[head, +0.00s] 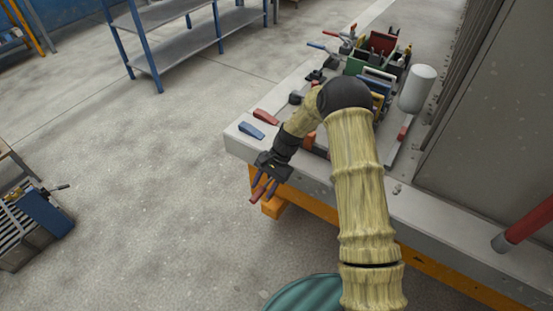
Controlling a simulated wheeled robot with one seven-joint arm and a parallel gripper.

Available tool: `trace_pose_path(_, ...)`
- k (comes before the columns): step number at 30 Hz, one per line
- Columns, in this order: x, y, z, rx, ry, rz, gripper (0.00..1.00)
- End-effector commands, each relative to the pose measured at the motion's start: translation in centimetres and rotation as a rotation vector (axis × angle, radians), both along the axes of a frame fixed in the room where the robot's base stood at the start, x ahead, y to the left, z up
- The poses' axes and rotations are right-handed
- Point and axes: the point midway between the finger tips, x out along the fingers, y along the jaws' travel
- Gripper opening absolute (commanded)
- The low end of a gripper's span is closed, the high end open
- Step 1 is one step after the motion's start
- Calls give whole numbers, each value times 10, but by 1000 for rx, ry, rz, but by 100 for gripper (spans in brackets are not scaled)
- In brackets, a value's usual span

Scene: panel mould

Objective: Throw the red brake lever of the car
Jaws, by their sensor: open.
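I cannot tell for sure which red part is the brake lever of the car. A red-handled lever (332,35) stands at the far end of the grey bench (240,140), near a blue-handled lever (317,46). Another red part (308,142) shows beside my forearm, mostly hidden by it. My gripper (262,196) is open and points down past the bench's near left edge, over the floor. It appears empty and is apart from these red parts. My arm hides the middle of the bench.
A red wedge (266,117) and a blue wedge (251,130) lie at the bench's left corner. A tool tray (385,55) and white cylinder (417,88) stand farther back. A tall grey panel (490,110) bounds the right. Open floor lies left, with a crate (25,235).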

Motion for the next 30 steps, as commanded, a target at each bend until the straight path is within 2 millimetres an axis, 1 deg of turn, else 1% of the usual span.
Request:
trace_pose_path(15, 34, -45, 87, 0, -6, -2, 43)
trace_pose_path(21, 45, -60, 117, 0, -4, -1, 43)
trace_pose_path(25, 49, -66, 127, -1, -3, 0, 43)
trace_pose_path(30, 50, -67, 130, 0, 0, 1, 43)
